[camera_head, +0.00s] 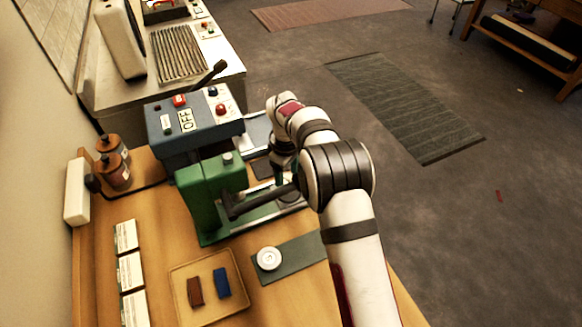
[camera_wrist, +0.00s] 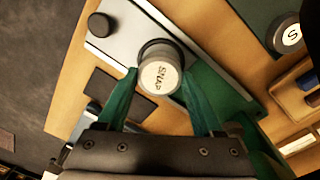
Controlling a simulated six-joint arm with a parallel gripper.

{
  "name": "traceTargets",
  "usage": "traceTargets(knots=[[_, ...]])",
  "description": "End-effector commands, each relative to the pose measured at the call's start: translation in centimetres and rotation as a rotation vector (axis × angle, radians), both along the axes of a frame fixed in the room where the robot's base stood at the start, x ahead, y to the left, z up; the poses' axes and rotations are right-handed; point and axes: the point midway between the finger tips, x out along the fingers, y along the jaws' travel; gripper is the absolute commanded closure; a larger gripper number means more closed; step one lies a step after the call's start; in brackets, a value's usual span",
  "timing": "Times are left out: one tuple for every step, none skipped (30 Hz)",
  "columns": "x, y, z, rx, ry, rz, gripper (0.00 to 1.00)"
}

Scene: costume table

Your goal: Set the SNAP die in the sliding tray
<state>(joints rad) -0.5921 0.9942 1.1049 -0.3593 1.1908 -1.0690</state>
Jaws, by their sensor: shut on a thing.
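My gripper (camera_wrist: 160,84) is shut on the SNAP die (camera_wrist: 157,72), a pale grey cylinder whose round top face reads SNAP, with one green finger on each side. The die stands over a dark round ring on the sliding tray (camera_wrist: 120,38), a light grey plate with a black knob at one end. I cannot tell whether the die touches the bottom of the ring or is still a little above it. In the head view my arm hides the die and much of the tray, beside the green press (camera_head: 208,190).
Another round die (camera_head: 268,258) sits on a dark green mat (camera_head: 300,252). A tan tray (camera_head: 182,272) holds a brown block (camera_head: 194,291) and a blue block (camera_head: 221,283). A blue control box (camera_head: 190,122) stands behind the press. Several white cards lie at the left.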

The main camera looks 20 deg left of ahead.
Motion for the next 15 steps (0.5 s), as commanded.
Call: traceTargets(knots=[[0.0,0.0,-0.6,-0.001,0.001,-0.001,1.0],[0.0,0.0,-0.8,-0.001,0.001,-0.001,1.0],[0.0,0.0,-1.1,-0.001,0.0,-0.001,1.0],[0.0,0.0,-1.3,0.0,0.0,0.0,1.0],[0.0,0.0,-1.5,0.0,-0.001,0.0,1.0],[0.0,0.0,-1.6,0.0,-0.001,0.0,1.0],[0.0,0.0,-1.7,0.0,0.0,-0.001,1.0],[0.0,0.0,-1.7,0.0,0.0,-0.001,1.0],[0.0,0.0,-1.8,0.0,0.0,-0.001,1.0],[0.0,0.0,-1.8,0.0,0.0,-0.001,1.0],[0.0,0.0,-1.8,0.0,0.0,-0.001,1.0],[0.0,0.0,-1.7,0.0,0.0,-0.001,1.0],[0.0,0.0,-1.7,0.0,0.0,-0.001,1.0],[0.0,0.0,-1.7,0.0,-0.001,-0.001,1.0],[0.0,0.0,-1.7,0.0,0.0,-0.001,1.0]])
